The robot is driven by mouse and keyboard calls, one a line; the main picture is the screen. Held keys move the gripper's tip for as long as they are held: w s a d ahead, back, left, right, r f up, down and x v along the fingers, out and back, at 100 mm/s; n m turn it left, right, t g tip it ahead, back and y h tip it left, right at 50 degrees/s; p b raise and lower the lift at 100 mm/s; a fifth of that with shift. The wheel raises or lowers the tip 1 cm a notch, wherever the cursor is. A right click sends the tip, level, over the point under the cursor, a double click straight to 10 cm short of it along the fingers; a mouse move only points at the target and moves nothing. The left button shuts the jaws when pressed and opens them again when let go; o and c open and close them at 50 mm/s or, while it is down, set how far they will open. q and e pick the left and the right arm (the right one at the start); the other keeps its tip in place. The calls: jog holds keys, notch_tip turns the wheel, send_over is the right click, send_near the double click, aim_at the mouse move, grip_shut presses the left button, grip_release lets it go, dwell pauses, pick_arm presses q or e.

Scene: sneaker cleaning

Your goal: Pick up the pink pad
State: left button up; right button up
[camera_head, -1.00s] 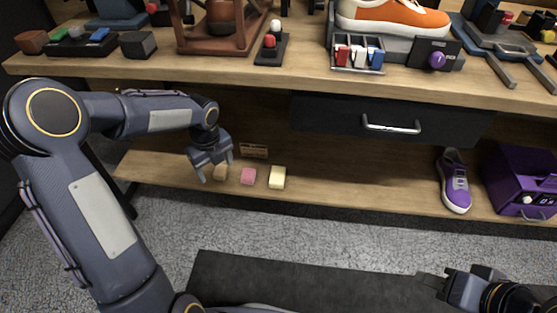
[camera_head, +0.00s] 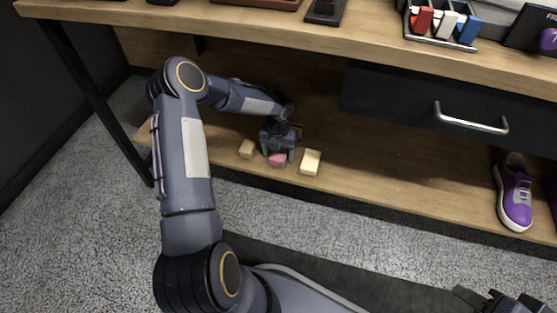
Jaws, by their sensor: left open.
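The pink pad (camera_head: 277,160) lies on the low wooden shelf, between a tan pad (camera_head: 246,149) on its left and a pale yellow pad (camera_head: 310,162) on its right. My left gripper (camera_head: 277,156) points down right over the pink pad, with its open fingers at either side of it. The gripper hides the pad's back part. I cannot tell whether the fingers touch it. My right gripper (camera_head: 482,298) shows only partly at the bottom right edge, away from the shelf; its jaws are not clear.
The workbench top (camera_head: 330,38) overhangs the shelf (camera_head: 400,182). A drawer (camera_head: 400,105) with a metal handle (camera_head: 470,120) is at the right. A purple sneaker (camera_head: 514,195) stands on the shelf's right part. The shelf between the yellow pad and sneaker is clear.

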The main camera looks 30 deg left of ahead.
pick_arm(q)
jog(key=shift+f, duration=0.55)
jog(key=shift+r, duration=0.1)
jog(key=c, duration=1.1)
jog(key=shift+o, duration=0.2)
